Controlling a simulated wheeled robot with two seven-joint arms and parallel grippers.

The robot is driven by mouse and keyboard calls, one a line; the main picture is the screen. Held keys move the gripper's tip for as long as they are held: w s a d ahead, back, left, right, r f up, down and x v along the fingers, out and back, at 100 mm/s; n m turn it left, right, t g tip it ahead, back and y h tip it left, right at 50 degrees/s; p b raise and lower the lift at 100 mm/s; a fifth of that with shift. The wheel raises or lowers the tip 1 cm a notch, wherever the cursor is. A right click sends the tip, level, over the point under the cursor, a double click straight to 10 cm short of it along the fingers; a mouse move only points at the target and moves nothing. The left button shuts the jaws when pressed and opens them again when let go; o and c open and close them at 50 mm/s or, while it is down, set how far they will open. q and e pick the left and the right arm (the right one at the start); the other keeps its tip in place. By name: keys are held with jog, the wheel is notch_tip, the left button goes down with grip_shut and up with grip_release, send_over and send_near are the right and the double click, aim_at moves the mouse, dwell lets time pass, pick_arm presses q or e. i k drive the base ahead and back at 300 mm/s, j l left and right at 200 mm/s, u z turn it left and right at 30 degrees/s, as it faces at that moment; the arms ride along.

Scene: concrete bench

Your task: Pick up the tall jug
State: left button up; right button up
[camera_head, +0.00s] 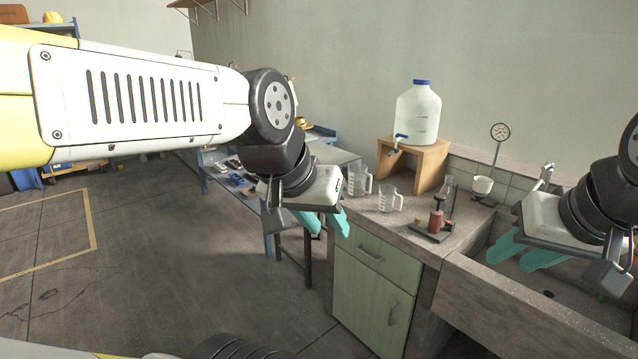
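Two clear jugs with handles stand upright on the concrete bench (400,228). One jug (359,181) is farther back and left and looks the taller; the other jug (390,200) is nearer and lower. My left gripper (325,222) has teal fingers spread apart with nothing between them. It appears left of both jugs, by the bench's left end, and is not touching them. My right gripper (522,254) shows at the sink, far right of the jugs, with its teal fingers apart and empty.
A large bottle with a tap (418,112) stands on a wooden stand (428,165) behind the jugs. A red-based burner-like device (436,220) stands right of them. A sink (500,290) lies at right, a green cabinet (372,295) below. A blue-legged table (240,190) stands behind left.

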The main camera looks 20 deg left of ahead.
aim_at(358, 173)
jog(key=u, duration=0.4)
jog(key=z, duration=2.25)
jog(key=u, duration=2.25)
jog(key=i+l+u, duration=0.15)
jog(key=i, duration=0.4)
jog(key=i+l+u, duration=0.15)
jog(key=i+l, duration=0.15)
jog(key=i, duration=0.25)
jog(key=i+l+u, duration=0.1)
jog(key=i+l, duration=0.2)
jog(key=i, duration=0.2)
